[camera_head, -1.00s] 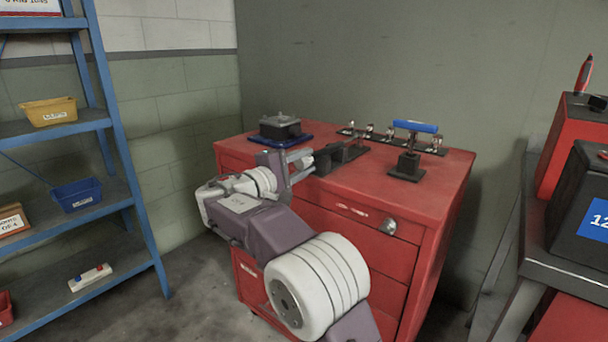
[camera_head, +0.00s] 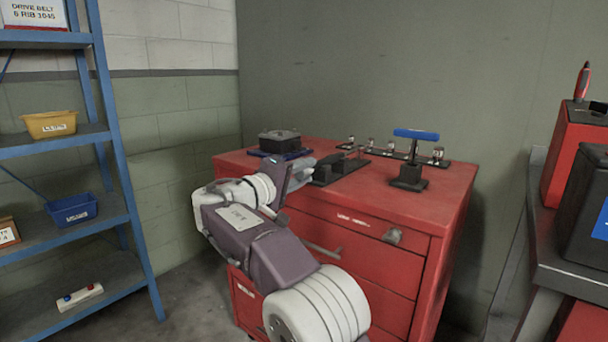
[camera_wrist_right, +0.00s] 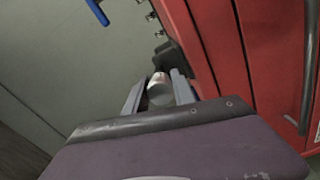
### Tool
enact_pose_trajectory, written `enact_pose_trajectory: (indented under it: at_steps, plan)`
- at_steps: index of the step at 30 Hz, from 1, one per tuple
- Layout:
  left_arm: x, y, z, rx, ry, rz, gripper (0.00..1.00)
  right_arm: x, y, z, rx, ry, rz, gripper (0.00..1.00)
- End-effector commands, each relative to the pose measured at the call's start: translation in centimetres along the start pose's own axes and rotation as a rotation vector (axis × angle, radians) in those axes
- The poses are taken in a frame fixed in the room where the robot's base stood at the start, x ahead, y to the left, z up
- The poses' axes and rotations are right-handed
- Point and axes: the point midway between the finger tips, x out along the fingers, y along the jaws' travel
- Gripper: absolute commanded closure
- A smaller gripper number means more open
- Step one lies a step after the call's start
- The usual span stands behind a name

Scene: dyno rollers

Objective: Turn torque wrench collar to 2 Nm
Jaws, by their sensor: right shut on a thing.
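My right gripper (camera_head: 303,172) is at the front left of the red cabinet's top, beside a black cradle (camera_head: 345,164). In the right wrist view, the gripper (camera_wrist_right: 158,86) is shut on a pale silvery cylinder (camera_wrist_right: 160,94), which looks like the torque wrench collar. A dark block lies just beyond the fingertips. The rest of the wrench is mostly hidden, and no scale or number on the collar can be read. My left gripper is not in view.
The red cabinet (camera_head: 378,240) also bears a blue-handled T-shaped tool (camera_head: 415,134) on a black stand, a dark box (camera_head: 279,141) on a blue base, and a rack with several small fittings (camera_head: 389,147). A blue shelf (camera_head: 127,200) stands left. The cabinet top's front right is clear.

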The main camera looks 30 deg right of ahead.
Motion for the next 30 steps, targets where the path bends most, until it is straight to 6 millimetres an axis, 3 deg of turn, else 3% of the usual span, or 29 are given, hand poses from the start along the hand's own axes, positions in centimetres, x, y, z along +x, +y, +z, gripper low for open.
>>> enact_pose_trajectory:
  at_steps: [9, 10, 12, 22, 30]
  plan:
    - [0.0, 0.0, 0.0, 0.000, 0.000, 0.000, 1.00, 0.0, -0.1, 0.0, -0.002, -0.001, -0.003, 1.00]
    - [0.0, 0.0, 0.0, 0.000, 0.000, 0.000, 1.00, 0.0, -0.1, 0.0, -0.002, -0.001, -0.003, 0.61]
    - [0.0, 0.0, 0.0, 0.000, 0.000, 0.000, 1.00, 0.0, -0.1, 0.0, -0.002, -0.001, -0.002, 0.47]
    - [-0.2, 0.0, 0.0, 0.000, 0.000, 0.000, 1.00, -0.4, 0.0, -0.1, -0.002, 0.001, -0.002, 0.47]
    - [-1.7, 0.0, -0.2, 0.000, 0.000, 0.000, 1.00, -6.1, 0.2, -0.2, -0.003, 0.005, -0.003, 0.47]
